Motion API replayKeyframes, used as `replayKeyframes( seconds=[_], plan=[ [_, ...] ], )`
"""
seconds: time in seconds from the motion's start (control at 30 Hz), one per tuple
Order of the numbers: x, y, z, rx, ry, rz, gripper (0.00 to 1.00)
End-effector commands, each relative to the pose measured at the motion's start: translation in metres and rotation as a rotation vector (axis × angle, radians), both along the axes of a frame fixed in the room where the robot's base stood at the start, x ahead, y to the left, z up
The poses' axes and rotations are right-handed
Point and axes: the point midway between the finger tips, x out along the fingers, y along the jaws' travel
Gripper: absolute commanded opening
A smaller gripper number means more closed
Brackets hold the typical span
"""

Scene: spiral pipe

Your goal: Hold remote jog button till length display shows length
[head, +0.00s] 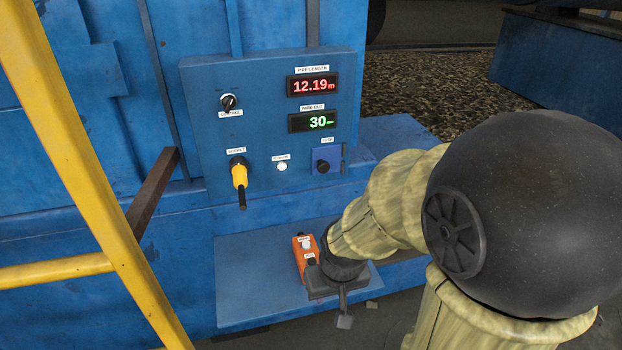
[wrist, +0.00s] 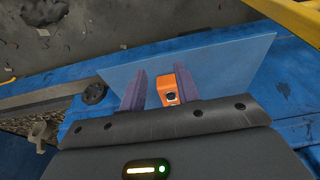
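The remote (head: 306,257) is a small orange box on the blue shelf, with a white button and a dark button on its top. In the wrist view the remote (wrist: 169,88) shows between the two fingers, nearer the right one, with a dark round button visible. My gripper (wrist: 160,78) has its fingers apart. In the head view it is dark and low beside the remote's right side, partly hiding it. I cannot tell whether it touches a button. The length display (head: 313,85) reads 12.19 m in red.
The blue panel (head: 210,100) also carries a green 30 mm display (head: 313,121), a yellow-handled lever (head: 239,178), a black knob (head: 229,102) and a white button (head: 281,167). A yellow rail (head: 85,150) crosses the left. The blue shelf (head: 240,285) is bare left of the remote.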

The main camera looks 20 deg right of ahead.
Motion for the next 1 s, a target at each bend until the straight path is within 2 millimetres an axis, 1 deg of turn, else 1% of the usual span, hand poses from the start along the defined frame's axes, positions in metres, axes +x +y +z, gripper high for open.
replayKeyframes(
  seconds=[0.9, 0.93, 1.0],
  plan=[
    [0.0000, 0.0000, 0.0000, 0.000, 0.000, 0.000, 0.32],
    [0.0000, 0.0000, 0.0000, 0.000, 0.000, 0.000, 0.28],
    [0.0000, 0.0000, 0.0000, 0.000, 0.000, 0.000, 0.14]
  ],
)
